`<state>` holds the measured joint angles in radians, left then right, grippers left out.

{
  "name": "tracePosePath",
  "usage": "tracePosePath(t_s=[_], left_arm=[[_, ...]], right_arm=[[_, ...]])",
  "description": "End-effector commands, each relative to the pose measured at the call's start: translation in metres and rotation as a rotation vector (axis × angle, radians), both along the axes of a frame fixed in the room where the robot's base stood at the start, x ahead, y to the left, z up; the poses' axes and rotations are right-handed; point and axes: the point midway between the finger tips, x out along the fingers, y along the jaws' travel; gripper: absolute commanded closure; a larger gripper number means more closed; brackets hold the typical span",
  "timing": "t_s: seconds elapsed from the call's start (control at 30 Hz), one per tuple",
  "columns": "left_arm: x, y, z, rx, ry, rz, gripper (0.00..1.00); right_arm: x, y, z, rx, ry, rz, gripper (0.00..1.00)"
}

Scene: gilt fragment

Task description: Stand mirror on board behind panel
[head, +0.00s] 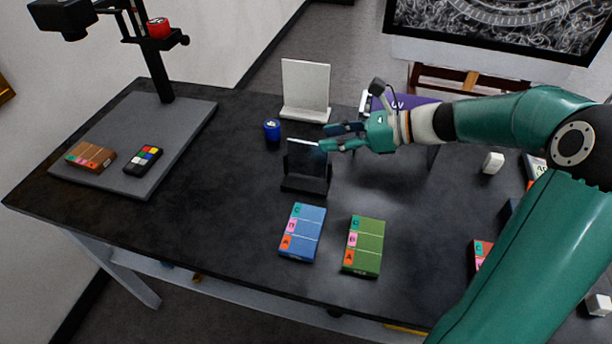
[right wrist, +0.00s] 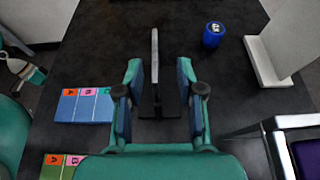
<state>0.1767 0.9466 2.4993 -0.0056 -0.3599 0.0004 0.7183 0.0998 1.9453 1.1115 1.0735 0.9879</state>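The mirror (head: 307,154) is a dark upright plate in a black stand near the table's middle; it shows edge-on in the right wrist view (right wrist: 154,62). My right gripper (head: 328,137) is open at the mirror's upper right side. In the wrist view its fingers (right wrist: 160,85) lie on either side of the mirror, with gaps. The grey board (head: 183,125) is the copy stand's base at the left. The brown panel (head: 90,156) lies on its left part. A teal part of what looks like my left gripper (right wrist: 28,72) shows at the wrist view's left edge, its fingers unclear.
A colour checker (head: 143,159) lies on the board beside the panel. The stand's black column (head: 155,75) rises at the back. A blue pot (head: 272,130) and a white L-shaped stand (head: 305,90) are behind the mirror. Blue (head: 301,232) and green (head: 364,246) blocks lie in front.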

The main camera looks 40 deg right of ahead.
Motion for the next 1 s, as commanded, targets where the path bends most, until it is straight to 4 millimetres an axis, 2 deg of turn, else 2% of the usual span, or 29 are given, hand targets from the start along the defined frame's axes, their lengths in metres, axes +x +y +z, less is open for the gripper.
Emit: tracePosePath(t_s=[0.1,0.37,0.7,1.0], left_arm=[[0.0,0.0,0.001,0.0,-0.001,0.0,0.6],[0.0,0.0,0.001,0.0,-0.001,0.0,0.6],[0.0,0.0,0.004,0.0,-0.001,0.0,0.6],[0.0,0.0,0.004,0.0,-0.001,0.0,0.6]], right_arm=[[0.015,0.013,-0.008,0.002,0.0,0.004,0.62],[0.027,0.024,-0.015,0.001,0.001,0.003,0.62],[0.053,0.054,-0.033,0.001,0.001,0.005,0.62],[0.058,0.057,-0.035,-0.001,-0.001,0.003,0.62]])
